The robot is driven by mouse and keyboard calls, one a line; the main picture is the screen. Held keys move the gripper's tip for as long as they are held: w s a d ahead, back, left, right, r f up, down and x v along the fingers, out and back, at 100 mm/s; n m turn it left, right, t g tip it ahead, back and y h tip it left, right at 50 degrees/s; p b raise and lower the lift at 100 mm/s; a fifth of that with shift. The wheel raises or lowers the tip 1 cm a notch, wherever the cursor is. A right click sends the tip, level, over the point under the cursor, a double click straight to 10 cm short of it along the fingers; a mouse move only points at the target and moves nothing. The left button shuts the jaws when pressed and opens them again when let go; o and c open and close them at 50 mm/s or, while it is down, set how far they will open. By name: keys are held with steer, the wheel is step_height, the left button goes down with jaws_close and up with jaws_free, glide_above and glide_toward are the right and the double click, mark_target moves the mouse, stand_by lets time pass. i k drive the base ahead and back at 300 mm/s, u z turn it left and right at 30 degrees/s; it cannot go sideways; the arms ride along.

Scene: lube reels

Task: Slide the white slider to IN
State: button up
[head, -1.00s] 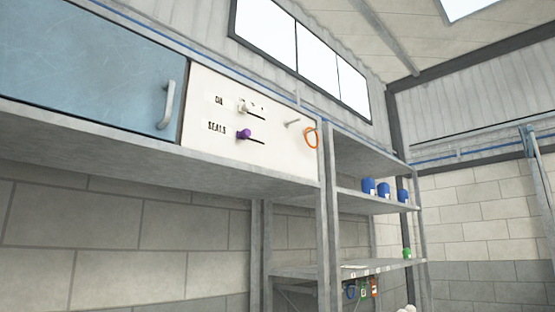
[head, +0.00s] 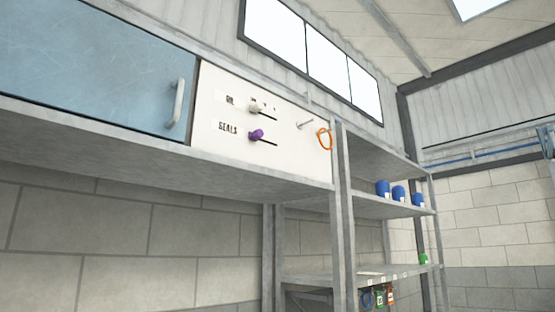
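A white panel (head: 290,149) stands on a grey shelf beside a blue cabinet door. The white slider (head: 254,108) is on its upper row, beside a label that seems to read OIL, at the left end of a dark horizontal slot. Small marks above the slot are too small to read. A purple slider (head: 256,134) sits on the lower row beside the label SEALS, at the left end of its slot. My gripper is not in view.
The blue door (head: 90,62) has a grey handle (head: 178,103). A peg (head: 305,124) and an orange ring (head: 324,139) are at the panel's right. The grey shelf (head: 170,166) juts out below. A rack at right holds blue containers (head: 398,193).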

mark_target(259, 106)
steer(key=i, duration=0.9)
